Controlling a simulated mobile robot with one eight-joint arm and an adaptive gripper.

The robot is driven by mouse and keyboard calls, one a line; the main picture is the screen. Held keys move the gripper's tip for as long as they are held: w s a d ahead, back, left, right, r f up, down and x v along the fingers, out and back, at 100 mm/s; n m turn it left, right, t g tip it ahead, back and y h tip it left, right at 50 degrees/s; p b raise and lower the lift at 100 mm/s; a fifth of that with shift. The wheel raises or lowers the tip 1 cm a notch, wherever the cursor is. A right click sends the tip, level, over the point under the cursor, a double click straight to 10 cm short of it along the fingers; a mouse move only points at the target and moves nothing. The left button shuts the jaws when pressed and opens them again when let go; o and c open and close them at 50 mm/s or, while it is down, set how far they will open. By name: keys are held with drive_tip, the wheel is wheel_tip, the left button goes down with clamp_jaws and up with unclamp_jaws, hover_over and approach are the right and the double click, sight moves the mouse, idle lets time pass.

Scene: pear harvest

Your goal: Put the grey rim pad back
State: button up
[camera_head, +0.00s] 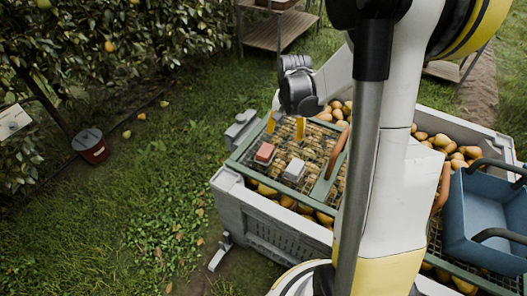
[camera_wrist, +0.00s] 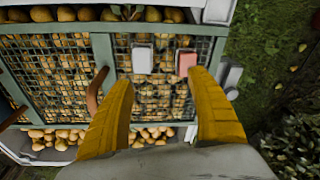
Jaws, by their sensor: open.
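A pale grey block (camera_head: 294,170) lies on the wire mesh lid; it also shows in the wrist view (camera_wrist: 142,60). A red-topped block (camera_head: 264,153) lies beside it, also in the wrist view (camera_wrist: 185,62). A larger grey piece (camera_head: 241,127) sits at the bin's left rim, partly in the wrist view (camera_wrist: 229,75). I cannot tell for sure which grey piece is the rim pad. My gripper (camera_head: 285,127) is open and empty above the mesh. Its yellow fingers (camera_wrist: 162,80) stand apart in the wrist view, with the blocks beyond them.
The grey bin (camera_head: 270,228) holds many pears under the green-framed lid. A brown handle (camera_head: 337,155) stands up from the lid near the blocks. A blue crate (camera_head: 487,225) rests at the right.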

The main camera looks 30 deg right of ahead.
drive_tip(key=s+a+r+n+t, duration=0.5)
drive_tip(key=s+a+r+n, duration=0.4)
drive_tip(key=s+a+r, duration=0.5)
drive_tip(key=a+r, duration=0.1)
drive_tip(key=a, duration=0.3)
drive_tip(key=shift+s+a+r+t+y, duration=0.2)
drive_tip(key=shift+s+t+y, duration=0.1)
drive_tip(key=shift+s+t, duration=0.1)
drive_tip(key=shift+a, duration=0.1)
